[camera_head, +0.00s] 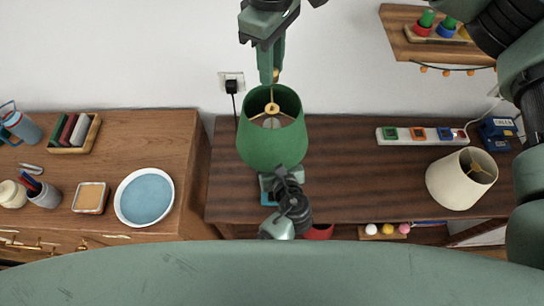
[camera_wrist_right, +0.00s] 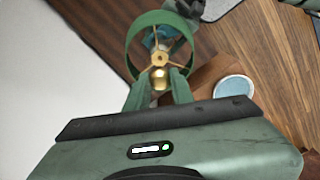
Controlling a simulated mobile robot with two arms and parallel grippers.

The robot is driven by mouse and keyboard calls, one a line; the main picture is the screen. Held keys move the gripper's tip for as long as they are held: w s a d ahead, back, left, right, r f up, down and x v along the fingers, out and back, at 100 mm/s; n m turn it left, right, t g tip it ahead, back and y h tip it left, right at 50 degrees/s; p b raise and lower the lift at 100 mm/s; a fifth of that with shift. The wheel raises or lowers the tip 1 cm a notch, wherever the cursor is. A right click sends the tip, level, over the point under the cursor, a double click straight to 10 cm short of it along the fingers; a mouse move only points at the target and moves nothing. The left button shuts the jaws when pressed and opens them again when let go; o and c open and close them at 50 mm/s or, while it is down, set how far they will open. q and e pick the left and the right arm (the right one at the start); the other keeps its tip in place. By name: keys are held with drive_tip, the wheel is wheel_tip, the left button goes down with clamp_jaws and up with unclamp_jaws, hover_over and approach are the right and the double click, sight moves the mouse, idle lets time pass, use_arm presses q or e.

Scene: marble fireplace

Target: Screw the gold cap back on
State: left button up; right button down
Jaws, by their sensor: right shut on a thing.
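A green lampshade (camera_head: 272,140) sits on a lamp on the dark wooden cabinet, its open top showing a gold hub (camera_head: 272,109) with thin spokes. My right gripper (camera_head: 274,74) is above the shade, shut on the small round gold cap (camera_head: 276,73). The right wrist view shows the cap (camera_wrist_right: 159,84) between the fingertips, in line with the hub (camera_wrist_right: 160,59); I cannot tell whether they touch. My left gripper (camera_head: 280,178) is low by the lamp, just below the shade's bottom edge. Its fingers are too hidden to tell open or shut. The lamp's stem is mostly hidden.
A cream lampshade (camera_head: 450,180) and a power strip (camera_head: 420,135) are to the right on the cabinet. A wall outlet with plug (camera_head: 231,84) is left of the shade. A wall shelf (camera_head: 405,45) is at upper right. A blue plate (camera_head: 145,198) lies on the left cabinet.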

use_arm(q)
clamp_jaws()
use_arm(e)
hover_over(272, 105)
drive_tip(key=shift+w+f, duration=0.1)
drive_tip(key=shift+f, duration=2.4)
drive_tip(key=shift+f, duration=0.9)
drive_tip(key=shift+f, duration=0.55)
